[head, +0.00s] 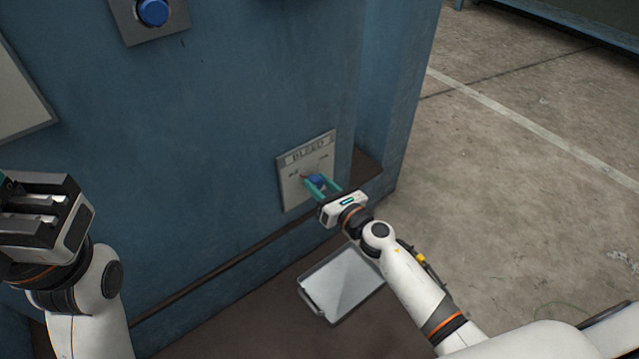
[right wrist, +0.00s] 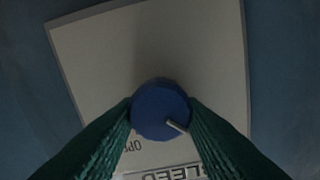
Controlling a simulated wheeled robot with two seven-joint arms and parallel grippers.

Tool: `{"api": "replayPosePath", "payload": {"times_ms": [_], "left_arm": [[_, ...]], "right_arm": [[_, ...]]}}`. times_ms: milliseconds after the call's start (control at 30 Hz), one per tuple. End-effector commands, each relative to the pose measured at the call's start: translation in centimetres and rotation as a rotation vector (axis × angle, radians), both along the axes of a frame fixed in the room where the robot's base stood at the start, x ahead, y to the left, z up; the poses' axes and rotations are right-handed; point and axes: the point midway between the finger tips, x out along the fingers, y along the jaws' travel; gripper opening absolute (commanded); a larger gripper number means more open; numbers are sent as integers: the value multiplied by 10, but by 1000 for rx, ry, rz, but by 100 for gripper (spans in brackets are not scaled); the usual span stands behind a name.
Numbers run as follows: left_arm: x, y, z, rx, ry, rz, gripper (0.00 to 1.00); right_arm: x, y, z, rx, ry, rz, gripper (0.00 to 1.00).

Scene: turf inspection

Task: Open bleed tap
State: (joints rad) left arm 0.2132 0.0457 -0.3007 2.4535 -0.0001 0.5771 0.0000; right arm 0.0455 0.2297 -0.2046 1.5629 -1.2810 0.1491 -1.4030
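The bleed tap is a round blue knob (head: 317,181) on a pale plate (head: 292,187) labelled BLEED, low on the blue cabinet wall. In the right wrist view the knob (right wrist: 159,109) is seen face-on, with a short pale pointer mark toward its lower right. Part of the word OPEN shows below it. The teal fingers of my right gripper (head: 322,188) lie on both sides of the knob and appear to touch it. My left gripper (head: 35,215) is at the left edge, far from the tap; its fingertips are largely out of view.
A pale shallow tray (head: 342,283) with a handle sits on the dark ledge below the tap. Another blue button (head: 153,11) is higher on the wall. A panel (head: 20,95) is at the left. Open concrete floor (head: 530,130) lies to the right.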

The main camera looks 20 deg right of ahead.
Motion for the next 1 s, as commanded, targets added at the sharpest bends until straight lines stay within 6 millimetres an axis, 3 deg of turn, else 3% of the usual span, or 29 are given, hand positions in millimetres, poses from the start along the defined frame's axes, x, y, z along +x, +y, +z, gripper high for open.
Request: {"api": "replayPosePath", "payload": {"times_ms": [100, 467, 1000], "left_arm": [[0, 0, 0, 0, 0, 0, 24], [-1, 0, 2, -1, -4, 0, 24], [3, 2, -2, -5, 37, -3, 24]], "right_arm": [[0, 1, 0, 1, 0, 3, 13], [-1, 1, 0, 61, 22, 4, 13], [-1, 1, 0, 482, 176, 4, 13]]}}
